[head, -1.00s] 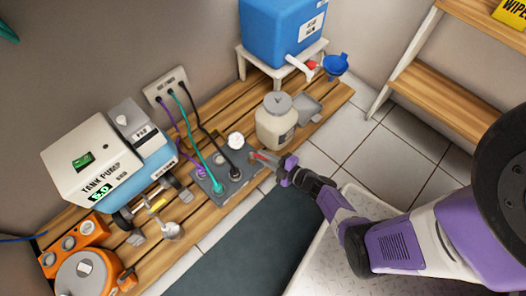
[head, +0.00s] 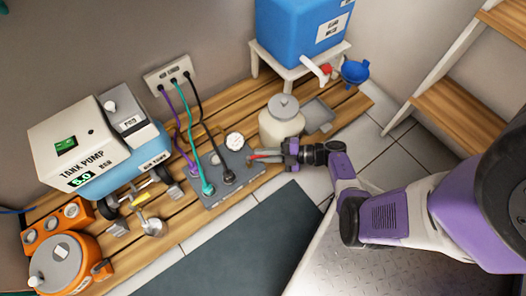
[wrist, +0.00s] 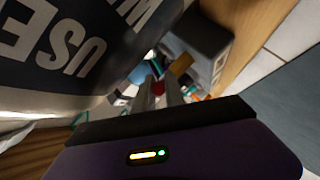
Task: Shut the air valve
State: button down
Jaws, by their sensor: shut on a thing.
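The grey manifold block (head: 225,185) sits on the wooden slatted platform, with purple, teal and black hoses plugged into it and a white round gauge (head: 234,141) at its back. A small red lever (head: 258,157), which looks like the air valve's handle, shows at its right end. My gripper (head: 264,156) reaches in from the right at that end. In the wrist view, the red piece (wrist: 158,88) lies between the two grey fingers, which are shut on it. The fingers hide most of the lever, so its exact angle is unclear.
A cream jar with a grey lid (head: 281,124) stands close behind my gripper; its labelled side fills the wrist view's upper left (wrist: 70,50). A blue water tank (head: 300,30) with a red tap stands behind. The tank pump (head: 95,150) is at left. Dark mat lies in front.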

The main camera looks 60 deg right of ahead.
jog(key=shift+w+r, duration=0.1)
jog(key=shift+w, duration=0.1)
dwell(0.3)
jog(key=c, duration=1.4)
grip_release()
jog(key=shift+s+d, duration=0.1)
jog(key=shift+s, duration=0.05)
jog(key=v, duration=0.7)
jog(key=shift+s+d, duration=0.2)
jog(key=shift+c, duration=0.5)
